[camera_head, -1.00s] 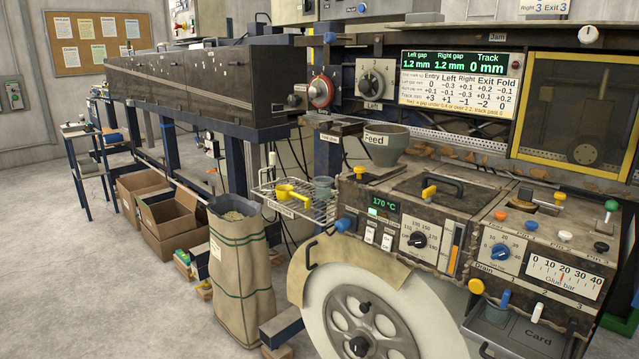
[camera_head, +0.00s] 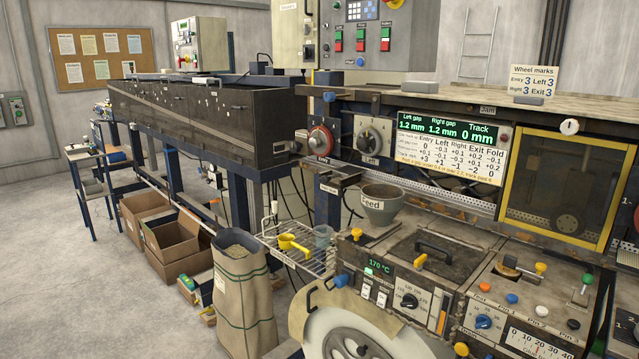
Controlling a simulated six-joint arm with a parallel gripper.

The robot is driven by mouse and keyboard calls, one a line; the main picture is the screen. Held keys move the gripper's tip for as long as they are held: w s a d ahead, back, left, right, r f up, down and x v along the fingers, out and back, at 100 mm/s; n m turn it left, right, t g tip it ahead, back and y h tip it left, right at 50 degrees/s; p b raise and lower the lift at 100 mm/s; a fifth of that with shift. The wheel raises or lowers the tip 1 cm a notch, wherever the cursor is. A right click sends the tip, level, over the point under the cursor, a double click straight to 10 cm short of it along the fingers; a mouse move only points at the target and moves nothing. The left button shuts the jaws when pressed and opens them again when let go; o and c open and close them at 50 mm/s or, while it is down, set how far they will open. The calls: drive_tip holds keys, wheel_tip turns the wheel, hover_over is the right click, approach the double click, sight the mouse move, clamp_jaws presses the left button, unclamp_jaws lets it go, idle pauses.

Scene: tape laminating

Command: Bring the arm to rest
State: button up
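Neither my arm nor my gripper shows in this view, so its pose and whether it is open or shut cannot be seen. The laminating machine fills the middle and right. Its display (camera_head: 448,148) reads left gap 1.2 mm, right gap 1.2 mm and track 0 mm. A smaller green readout (camera_head: 378,265) shows 170 °C. The red-ringed Entry knob (camera_head: 320,140) and the Left knob (camera_head: 370,138) sit left of the display. A grey Feed cup (camera_head: 382,204) stands above the heater panel.
A wire shelf (camera_head: 310,262) holds a yellow scoop (camera_head: 292,243) and a grey cup (camera_head: 322,236). A tall sack (camera_head: 243,300) and open cardboard boxes (camera_head: 172,250) stand on the floor. A large wheel (camera_head: 350,335) is at the bottom. The floor at left is clear.

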wheel_tip(320, 180, up, 6)
drive_tip(key=p, duration=0.4)
wheel_tip(320, 180, down, 78)
drive_tip(key=b, duration=7.8)
drive_tip(key=shift+f, duration=0.15)
